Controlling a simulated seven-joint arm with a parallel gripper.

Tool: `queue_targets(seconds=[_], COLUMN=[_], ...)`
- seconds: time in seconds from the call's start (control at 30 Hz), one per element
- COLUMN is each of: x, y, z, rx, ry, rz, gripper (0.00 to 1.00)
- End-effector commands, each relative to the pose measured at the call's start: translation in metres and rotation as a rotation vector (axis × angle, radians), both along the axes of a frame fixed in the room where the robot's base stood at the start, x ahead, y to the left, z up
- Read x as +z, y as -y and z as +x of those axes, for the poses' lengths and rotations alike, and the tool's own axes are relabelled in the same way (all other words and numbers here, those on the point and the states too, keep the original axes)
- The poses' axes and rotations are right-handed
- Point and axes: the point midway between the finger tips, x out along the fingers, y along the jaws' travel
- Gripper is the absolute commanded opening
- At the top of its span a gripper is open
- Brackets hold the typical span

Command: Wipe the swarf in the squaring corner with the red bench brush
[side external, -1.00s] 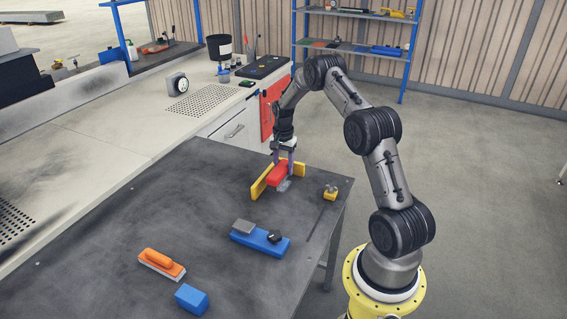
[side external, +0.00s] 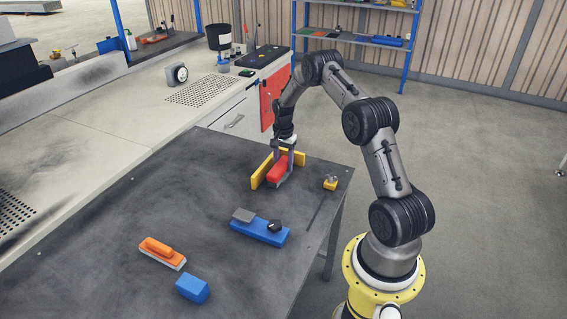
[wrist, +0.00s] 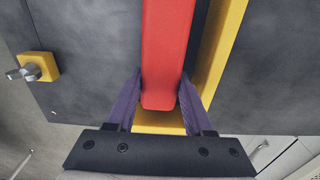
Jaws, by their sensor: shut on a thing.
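The red bench brush (side external: 278,172) is held low in the squaring corner, beside the long yellow wall. My gripper (side external: 284,156) is shut on it from above. In the wrist view the red handle (wrist: 167,50) lies between my purple fingertips (wrist: 163,88). The yellow squaring corner (side external: 261,175) is an L of two bars on the dark table; one bar (wrist: 224,42) runs along the right of the handle in the wrist view. I cannot make out separate swarf; the brush and gripper hide much of the corner.
A small yellow clamp (side external: 330,184) with a metal wing nut sits right of the corner, near the table edge. A blue fixture (side external: 259,231), an orange-handled brush (side external: 161,252) and a blue block (side external: 192,288) lie nearer. The table's left part is clear.

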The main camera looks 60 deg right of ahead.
Motion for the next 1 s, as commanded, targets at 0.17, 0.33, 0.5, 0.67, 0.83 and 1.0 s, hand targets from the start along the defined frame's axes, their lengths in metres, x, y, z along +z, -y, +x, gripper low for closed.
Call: queue_targets(seconds=[0.17,0.33,0.5,0.67,0.83,1.0], x=[-0.003,-0.006,-0.009,-0.009,-0.011,-0.012], y=[0.0,0.0,0.0,0.0,0.009,0.025], z=[0.0,0.0,0.0,0.0,0.0,0.0], rx=[0.0,0.0,0.0,0.0,-0.003,-0.001], ry=[0.001,0.001,0.0,0.001,0.0,0.0], rz=[-0.001,-0.001,0.0,0.0,0.0,0.0], gripper=[0.0,0.0,0.0,0.0,0.0,0.0])
